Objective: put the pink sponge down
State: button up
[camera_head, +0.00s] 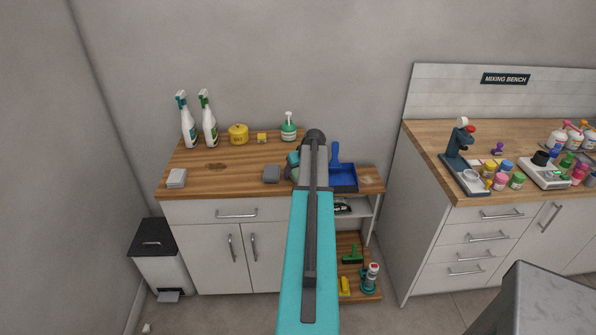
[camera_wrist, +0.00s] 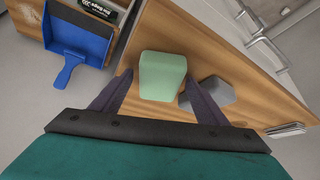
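No pink sponge shows in either view. A pale green sponge-like block (camera_wrist: 162,76) lies between the fingertips in the wrist view, seemingly on or just over the wooden counter. My gripper (camera_wrist: 160,76) has one dark finger on each side of it. A narrow strip of wood shows between the left finger and the block, so the fingers look open around it. Contact on the right side is unclear. In the head view my gripper (camera_head: 292,170) is low over the counter's right part, and my arm hides the green block.
A grey block (camera_wrist: 217,91) lies right beside, partly behind the right finger; it also shows in the head view (camera_head: 271,174). A blue dustpan (camera_head: 343,178) is to the right. A white block (camera_head: 176,178) lies far left. Spray bottles (camera_head: 189,128) stand behind. The counter (camera_head: 220,182) is clear left of the grey block.

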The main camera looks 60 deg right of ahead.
jog(key=shift+r, duration=0.15)
jog(key=b+v, duration=0.3)
jog(key=v, duration=0.9)
dwell(0.3)
dwell(0.8)
